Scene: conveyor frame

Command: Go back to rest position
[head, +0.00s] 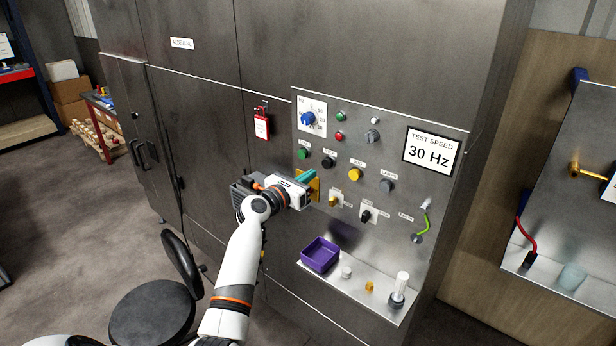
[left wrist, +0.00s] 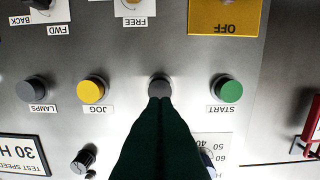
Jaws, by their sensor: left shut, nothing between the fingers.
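My left gripper (head: 312,176) is in front of the grey control panel, its teal fingers closed and empty. In the left wrist view its dark green fingers (left wrist: 160,104) overlap the lower edge of a dark round button (left wrist: 161,86); I cannot tell whether they touch it. This button lies between the green START button (left wrist: 229,89) and the yellow JOG button (left wrist: 92,90). In the head view the yellow button (head: 354,174) is right of the gripper. The gripper partly covers a yellow plate (head: 314,190). My right gripper is not in view.
The panel has a blue dial (head: 308,118), several buttons and switches, and a TEST SPEED 30 Hz sign (head: 431,152). A shelf below holds a purple bin (head: 320,255) and small parts. A red tag (head: 262,124) hangs left of the panel. A black stool (head: 150,313) stands at lower left.

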